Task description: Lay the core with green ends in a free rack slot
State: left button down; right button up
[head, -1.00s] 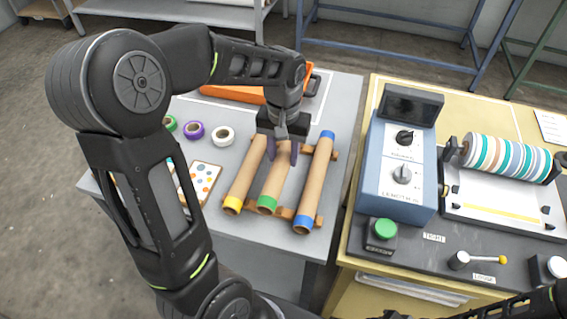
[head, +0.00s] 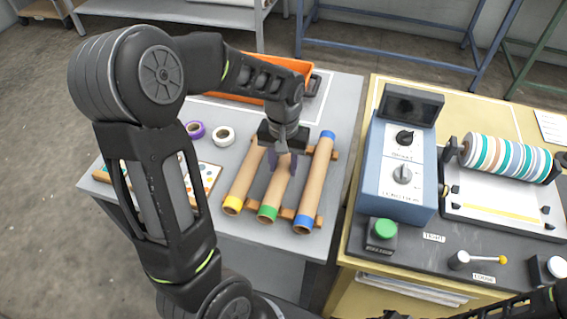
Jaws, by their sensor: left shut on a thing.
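The core with green ends (head: 272,200) lies between two other cores over the wooden rack (head: 287,214). Its near green end shows; its far end is hidden under my gripper. My left gripper (head: 281,160) is shut on this core near its far half, with the purple fingers on either side of it. The core looks low, at about the level of its neighbours; I cannot tell whether it fully touches the rack. A yellow-ended core (head: 240,187) lies to its left and a blue-ended core (head: 315,185) to its right.
Behind the rack is an orange tray (head: 250,88). Left of it are a purple roll (head: 195,130), a white roll (head: 224,136) and a dotted sheet (head: 208,175). The grey table's front is clear.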

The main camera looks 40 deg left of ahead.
aim_at(283, 164)
pick_arm(q)
jog(key=c, duration=0.9)
grip_release()
notch_tip(283, 164, up, 12)
jog(key=shift+r, duration=0.1)
